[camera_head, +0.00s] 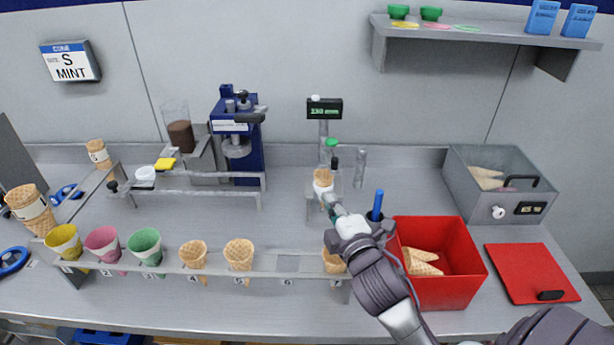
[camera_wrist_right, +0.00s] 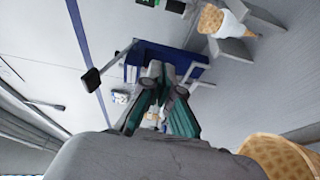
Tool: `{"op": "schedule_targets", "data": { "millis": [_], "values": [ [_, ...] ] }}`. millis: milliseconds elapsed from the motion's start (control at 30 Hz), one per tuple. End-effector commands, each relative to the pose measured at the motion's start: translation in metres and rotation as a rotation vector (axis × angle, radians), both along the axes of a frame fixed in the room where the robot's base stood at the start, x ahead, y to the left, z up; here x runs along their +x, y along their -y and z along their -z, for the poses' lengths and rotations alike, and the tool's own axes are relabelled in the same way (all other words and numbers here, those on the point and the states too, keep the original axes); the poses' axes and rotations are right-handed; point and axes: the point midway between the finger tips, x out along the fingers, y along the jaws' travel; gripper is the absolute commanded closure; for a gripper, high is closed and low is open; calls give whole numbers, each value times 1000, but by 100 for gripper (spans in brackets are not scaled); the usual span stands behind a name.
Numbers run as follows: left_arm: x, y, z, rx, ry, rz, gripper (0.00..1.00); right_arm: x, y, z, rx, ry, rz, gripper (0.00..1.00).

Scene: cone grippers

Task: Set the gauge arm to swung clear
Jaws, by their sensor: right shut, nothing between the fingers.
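The gauge stand (camera_head: 323,128) has a dark display with green digits and stands at the middle back of the counter. A short black-tipped piece (camera_head: 335,160) shows at its front, perhaps the gauge arm; I cannot tell its swing position. A cone in a white sleeve (camera_head: 323,181) stands in the holder before it and shows at the top right of the right wrist view (camera_wrist_right: 222,22). My right gripper (camera_head: 330,203) is shut and empty, just in front of this cone; its green-padded fingers (camera_wrist_right: 157,88) show in the wrist view. My left gripper is not in view.
A red bin (camera_head: 455,290) with cones stands right of my right arm; a blue-handled tool (camera_head: 377,205) is close beside the gripper. A numbered cone rack (camera_head: 270,262) runs along the front. A blue press (camera_head: 249,165) stands left of the gauge.

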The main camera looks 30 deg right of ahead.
Motion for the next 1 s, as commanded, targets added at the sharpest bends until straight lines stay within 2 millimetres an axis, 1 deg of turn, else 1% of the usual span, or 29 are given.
{"op": "schedule_targets", "data": {
  "millis": [33, 100, 167, 233, 367, 500, 633, 667, 700, 800, 900, 1000],
  "values": [
    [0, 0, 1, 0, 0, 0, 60, -3, 2, 1, -27, -8, 12, 100],
    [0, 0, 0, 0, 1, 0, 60, -1, 4, 0, -50, -13, 19, 100],
    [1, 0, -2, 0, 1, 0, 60, 4, 6, -1, -55, -14, 20, 100],
    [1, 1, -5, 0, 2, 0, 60, 13, 7, -2, -53, -13, 19, 100],
    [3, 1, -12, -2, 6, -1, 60, 38, 13, -4, -53, -12, 19, 100],
    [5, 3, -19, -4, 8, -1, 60, 69, 19, -4, -52, -11, 18, 100],
    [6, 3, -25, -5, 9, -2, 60, 94, 25, -4, -51, -12, 17, 100],
    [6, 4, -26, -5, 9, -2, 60, 97, 28, -3, -52, -14, 18, 100],
    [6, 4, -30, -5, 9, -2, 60, 95, 37, -3, -54, -17, 19, 100],
    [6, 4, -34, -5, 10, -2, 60, 95, 50, -2, -52, -15, 17, 100],
    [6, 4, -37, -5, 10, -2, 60, 95, 59, -1, -53, -16, 16, 100],
    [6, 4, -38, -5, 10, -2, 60, 95, 63, -1, -50, -14, 16, 100]
  ]
}}
